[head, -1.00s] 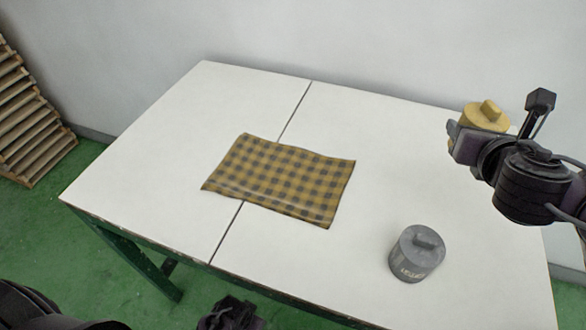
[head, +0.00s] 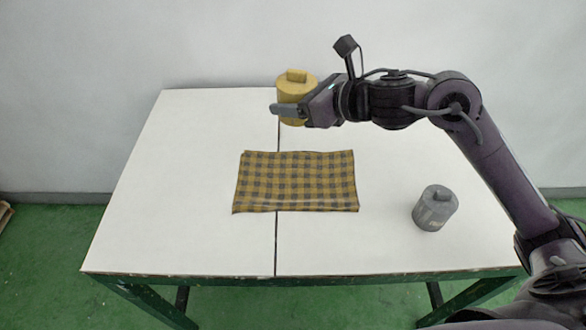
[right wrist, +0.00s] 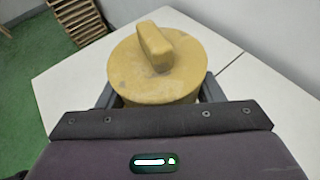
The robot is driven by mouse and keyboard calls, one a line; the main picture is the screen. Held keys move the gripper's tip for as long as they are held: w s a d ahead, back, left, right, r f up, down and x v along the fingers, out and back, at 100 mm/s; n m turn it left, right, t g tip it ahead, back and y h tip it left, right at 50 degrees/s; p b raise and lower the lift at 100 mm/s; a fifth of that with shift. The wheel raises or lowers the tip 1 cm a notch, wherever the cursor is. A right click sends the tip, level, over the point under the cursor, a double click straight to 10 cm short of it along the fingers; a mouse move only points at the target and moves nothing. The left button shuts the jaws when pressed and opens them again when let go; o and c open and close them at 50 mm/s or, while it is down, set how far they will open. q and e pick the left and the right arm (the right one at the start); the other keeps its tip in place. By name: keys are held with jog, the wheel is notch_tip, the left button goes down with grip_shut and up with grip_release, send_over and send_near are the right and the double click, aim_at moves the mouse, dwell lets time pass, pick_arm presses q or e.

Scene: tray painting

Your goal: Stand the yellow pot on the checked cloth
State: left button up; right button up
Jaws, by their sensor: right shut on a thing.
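The yellow pot (head: 296,88) has a lid with a bar-shaped knob and is upright. My right gripper (head: 292,110) is shut on it, beyond the far edge of the cloth in the head view. The pot (right wrist: 157,68) also fills the middle of the right wrist view between the two fingers. Whether its base is clear of the table is hard to tell. The checked cloth (head: 296,181), yellow-brown and dark grey, lies flat and empty near the middle of the table. My left gripper is not in view.
A grey lidded pot (head: 435,209) stands on the table (head: 170,200) to the right of the cloth, below my right arm. The table's left part is bare. A seam runs through the tabletop under the cloth. A wall stands behind.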

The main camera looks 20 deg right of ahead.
aim_at(311, 87)
jog(key=r+n+g+y, duration=0.1)
jog(key=s+r+n+g+y+p, duration=0.1)
jog(key=r, duration=0.1)
jog(key=shift+r+n, duration=0.2)
jog(key=shift+n, duration=0.1)
jog(key=shift+s+f+y, duration=0.15)
jog(key=shift+f+y, duration=0.1)
jog(key=shift+y, duration=0.05)
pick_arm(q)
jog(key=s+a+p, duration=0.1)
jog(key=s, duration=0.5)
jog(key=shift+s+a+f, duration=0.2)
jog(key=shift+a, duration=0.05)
pick_arm(e)
notch_tip(311, 87, down, 19)
jog(key=shift+a+f, duration=0.1)
jog(key=shift+f, duration=0.1)
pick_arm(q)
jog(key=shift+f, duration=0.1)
pick_arm(e)
jog(key=shift+f, duration=0.1)
jog(key=shift+f+b, duration=0.2)
jog(key=shift+b, duration=0.25)
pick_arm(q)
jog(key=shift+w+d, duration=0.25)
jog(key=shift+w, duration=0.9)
